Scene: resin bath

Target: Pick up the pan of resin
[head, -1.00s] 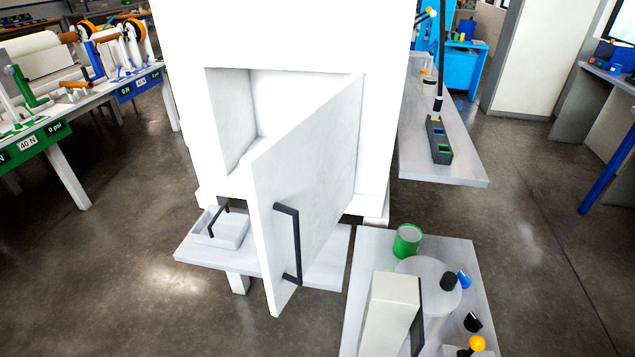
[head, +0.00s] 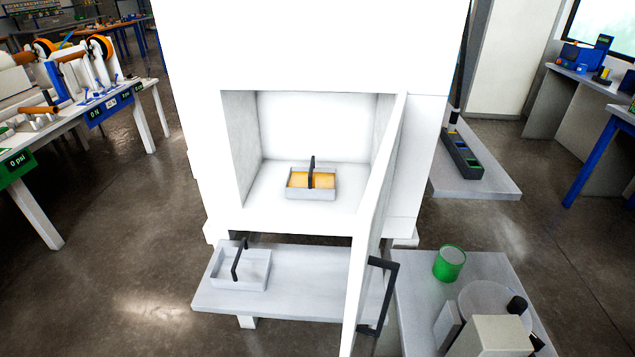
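The pan of resin (head: 311,195) is a small grey rectangular pan with amber resin inside and a black bar handle standing over its middle. It sits level on the floor of a white oven-like chamber (head: 269,176). The chamber's white door (head: 375,225) stands open, seen almost edge-on at the right of the opening, with a black pull handle (head: 384,290) on it. The pan is fully visible and clear of the door in the picture. My gripper is not in view.
A similar, empty grey pan (head: 258,284) stands on a low shelf (head: 300,300) below the chamber. At lower right, a bench (head: 416,318) holds a green cup (head: 449,263) and a round pale disc. The open door divides the shelf from this bench. Floor shows at left.

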